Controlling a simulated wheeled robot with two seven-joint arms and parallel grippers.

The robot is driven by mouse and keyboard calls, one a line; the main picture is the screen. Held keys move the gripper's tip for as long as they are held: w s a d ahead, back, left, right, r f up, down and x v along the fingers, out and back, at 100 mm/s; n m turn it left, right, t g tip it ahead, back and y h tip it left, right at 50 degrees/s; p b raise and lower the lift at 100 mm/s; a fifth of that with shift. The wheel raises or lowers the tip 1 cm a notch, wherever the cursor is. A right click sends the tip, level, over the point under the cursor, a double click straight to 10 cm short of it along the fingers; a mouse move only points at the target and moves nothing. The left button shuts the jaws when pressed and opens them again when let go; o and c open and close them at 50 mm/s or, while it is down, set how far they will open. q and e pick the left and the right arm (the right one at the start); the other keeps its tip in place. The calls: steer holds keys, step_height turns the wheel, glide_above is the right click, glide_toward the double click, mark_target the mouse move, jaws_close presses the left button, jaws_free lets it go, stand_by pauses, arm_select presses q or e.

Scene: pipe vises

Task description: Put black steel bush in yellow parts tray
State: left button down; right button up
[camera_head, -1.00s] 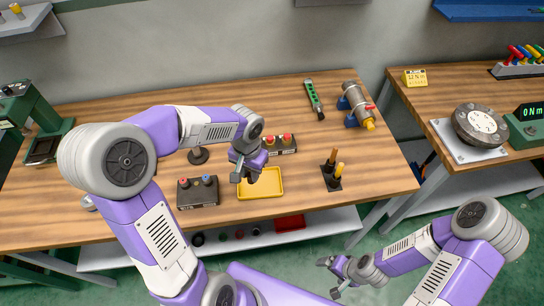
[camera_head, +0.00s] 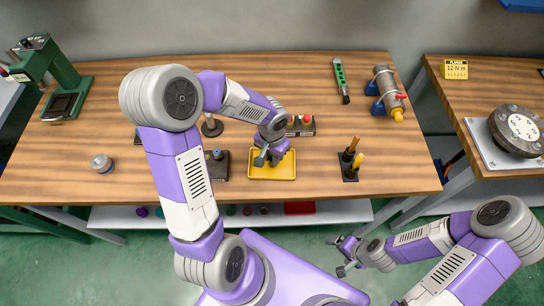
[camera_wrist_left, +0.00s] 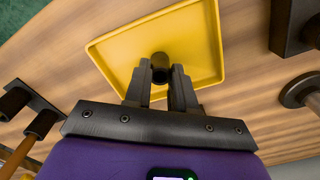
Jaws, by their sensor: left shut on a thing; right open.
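The yellow parts tray (camera_head: 285,172) lies on the wooden bench, below and around my left gripper. My left gripper (camera_head: 268,158) reaches down over the tray. In the left wrist view my left gripper (camera_wrist_left: 168,80) is shut on the black steel bush (camera_wrist_left: 160,62), a short dark cylinder with a hollow end. The bush shows against the tray floor (camera_wrist_left: 196,58); I cannot tell whether it touches it. The bush is hidden by the gripper in the head view. My right gripper (camera_head: 343,257) is open and empty, low in front of the bench.
A dark box with knobs (camera_head: 217,168) stands left of the tray. A black stand with wooden-handled tools (camera_head: 350,170) is to its right. A green level (camera_head: 340,78) and a pipe vise (camera_head: 385,92) lie at the back right. A grey round part (camera_head: 102,163) is far left.

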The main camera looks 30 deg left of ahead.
arm_select(q)
steer(key=shift+f, duration=0.15)
steer(key=c, duration=0.9)
jaws_free()
steer(key=shift+c, duration=0.2)
steer(key=shift+r, duration=0.3)
step_height(320, 180, up, 12)
steer(key=p, duration=0.3)
